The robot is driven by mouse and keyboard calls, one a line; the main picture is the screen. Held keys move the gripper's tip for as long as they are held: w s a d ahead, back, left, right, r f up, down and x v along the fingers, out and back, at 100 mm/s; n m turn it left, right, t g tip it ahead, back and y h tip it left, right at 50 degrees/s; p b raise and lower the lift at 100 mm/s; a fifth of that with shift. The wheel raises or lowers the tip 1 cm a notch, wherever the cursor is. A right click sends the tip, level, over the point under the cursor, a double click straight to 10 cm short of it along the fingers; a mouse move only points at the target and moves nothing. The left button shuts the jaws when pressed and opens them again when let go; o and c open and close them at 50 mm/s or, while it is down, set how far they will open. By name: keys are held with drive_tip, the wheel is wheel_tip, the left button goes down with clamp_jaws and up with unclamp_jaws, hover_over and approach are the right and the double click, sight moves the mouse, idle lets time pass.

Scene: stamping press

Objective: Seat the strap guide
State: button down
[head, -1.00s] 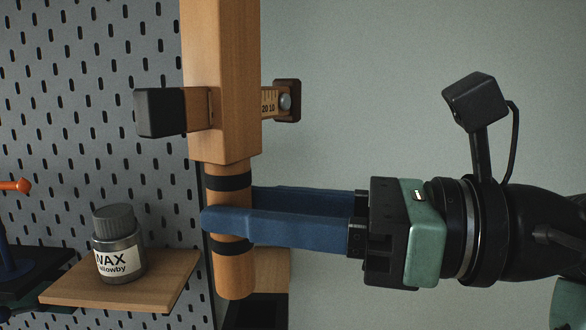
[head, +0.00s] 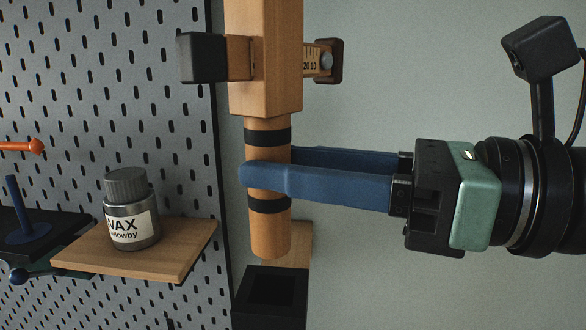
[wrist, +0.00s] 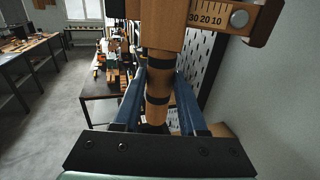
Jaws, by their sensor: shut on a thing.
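I take the strap guide to be the wooden tool (head: 265,60) with a square upper body, a round lower shank with two black bands, and a numbered crossbar. It hangs upright in the head view. My gripper (head: 268,172) comes in from the right, its blue fingers shut on the shank between the bands. A black block (head: 292,278) with a square opening in its top stands below the shank; the shank's lower end appears above it and apart. In the wrist view the tool (wrist: 165,18) also stands between the fingers, its lower end pointing down; the block is not clear there.
A wax jar (head: 130,212) stands on a wooden shelf (head: 185,262) to the left, by a grey pegboard (head: 100,90). An orange-tipped rod (head: 36,146) and a dark stand with a blue post (head: 14,200) are farther left. A plain wall lies at right.

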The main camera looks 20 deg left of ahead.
sight(290, 209)
wheel_tip(290, 209, down, 4)
drive_tip(key=b, duration=0.3)
drive_tip(key=shift+w+r, duration=0.1)
drive_tip(key=shift+r, duration=0.3)
drive_tip(key=shift+b, duration=0.45)
idle(0.6)
drive_tip(key=shift+f+b, duration=2.3)
drive_tip(key=shift+b, duration=0.05)
drive_tip(key=shift+c, duration=1.9)
unclamp_jaws()
